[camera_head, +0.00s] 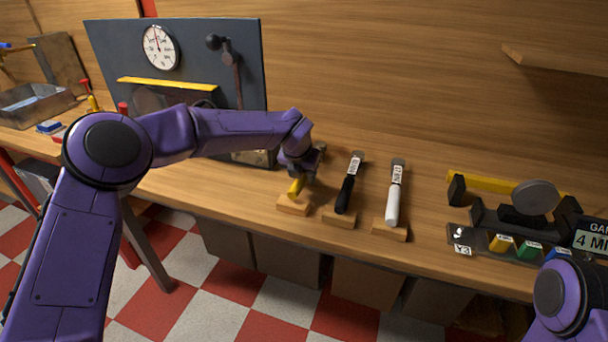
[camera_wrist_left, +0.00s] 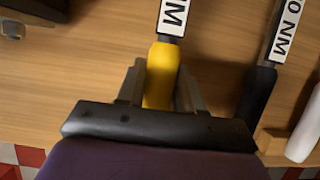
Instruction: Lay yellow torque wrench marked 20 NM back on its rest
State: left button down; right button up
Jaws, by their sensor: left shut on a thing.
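The yellow torque wrench (camera_head: 296,187) is at the left end of the row of wrenches, over or on a wooden rest block (camera_head: 293,206); I cannot tell if it touches the block. My left gripper (camera_head: 303,172) is shut on its yellow handle, which shows between the fingers in the left wrist view (camera_wrist_left: 161,72). Its white label shows only "NM"; the number is cut off. The wrench head is mostly hidden by my arm in the head view. My right gripper is out of view; only part of my right arm shows at lower right.
A black wrench (camera_head: 345,193) and a white wrench (camera_head: 392,205) lie on wooden rests just right. A dark panel with a gauge (camera_head: 160,47) stands behind my left arm. Colored blocks (camera_head: 528,250) and a sign (camera_head: 590,238) are at the right. The bench front edge is close.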

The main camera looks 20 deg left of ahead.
pick_arm(q)
jog(key=shift+f, duration=0.3)
jog(key=c, duration=0.7)
grip_release()
jog(key=shift+o, duration=0.2)
